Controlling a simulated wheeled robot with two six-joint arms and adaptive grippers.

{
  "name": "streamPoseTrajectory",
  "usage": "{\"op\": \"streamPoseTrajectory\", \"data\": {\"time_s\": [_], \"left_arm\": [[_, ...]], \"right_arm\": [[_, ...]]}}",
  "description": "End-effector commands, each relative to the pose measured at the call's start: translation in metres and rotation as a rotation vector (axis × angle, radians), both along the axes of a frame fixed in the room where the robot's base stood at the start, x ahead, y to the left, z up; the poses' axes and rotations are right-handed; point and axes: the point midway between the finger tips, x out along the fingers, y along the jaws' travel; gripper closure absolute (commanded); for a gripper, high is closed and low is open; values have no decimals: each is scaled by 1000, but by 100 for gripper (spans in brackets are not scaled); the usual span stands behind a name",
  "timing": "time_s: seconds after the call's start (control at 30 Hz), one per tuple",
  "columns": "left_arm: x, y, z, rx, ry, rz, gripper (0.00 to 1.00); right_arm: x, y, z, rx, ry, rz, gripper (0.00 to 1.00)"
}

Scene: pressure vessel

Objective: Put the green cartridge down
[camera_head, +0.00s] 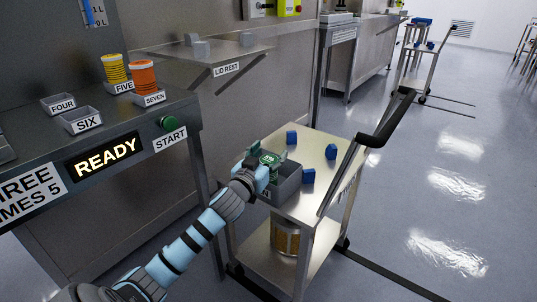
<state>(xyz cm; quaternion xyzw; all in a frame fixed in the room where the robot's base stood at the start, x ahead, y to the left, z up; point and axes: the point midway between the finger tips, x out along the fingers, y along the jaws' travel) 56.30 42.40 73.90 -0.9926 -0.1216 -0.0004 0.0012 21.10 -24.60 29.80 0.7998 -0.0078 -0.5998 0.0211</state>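The green cartridge (269,158) shows at the tip of my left arm, over a grey open bin (287,187) on the steel cart. My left gripper (265,164) has its fingers at the cartridge and appears shut on it. The cartridge's underside is hidden, so I cannot tell whether it touches the bin. My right gripper is not in view.
The cart top (309,152) carries several small blue blocks (308,177) and has a dark push handle (385,125). A mesh-like canister (286,238) stands on its lower shelf. At left, a READY console (103,157) holds a yellow and an orange cartridge (142,77).

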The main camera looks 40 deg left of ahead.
Motion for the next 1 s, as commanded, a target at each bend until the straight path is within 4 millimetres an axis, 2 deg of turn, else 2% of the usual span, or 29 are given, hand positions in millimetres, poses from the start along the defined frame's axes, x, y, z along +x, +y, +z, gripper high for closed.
{"op": "streamPoseTrajectory", "data": {"time_s": [0.3, 0.43, 0.7, 0.87, 0.97, 1.0], "left_arm": [[0, 0, 4, 0, -1, 0, 39], [-3, 0, 15, 3, 1, 0, 39], [-81, -20, 13, 8, 7, -2, 39], [-110, -27, 12, 4, 5, -1, 39], [-117, -22, -7, 3, 45, 21, 39], [-119, -15, -27, 8, 92, 41, 39]], "right_arm": [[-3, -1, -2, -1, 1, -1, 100], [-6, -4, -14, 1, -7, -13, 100], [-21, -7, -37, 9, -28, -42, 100], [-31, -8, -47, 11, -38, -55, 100], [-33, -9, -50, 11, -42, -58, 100], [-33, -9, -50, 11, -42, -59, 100]]}}
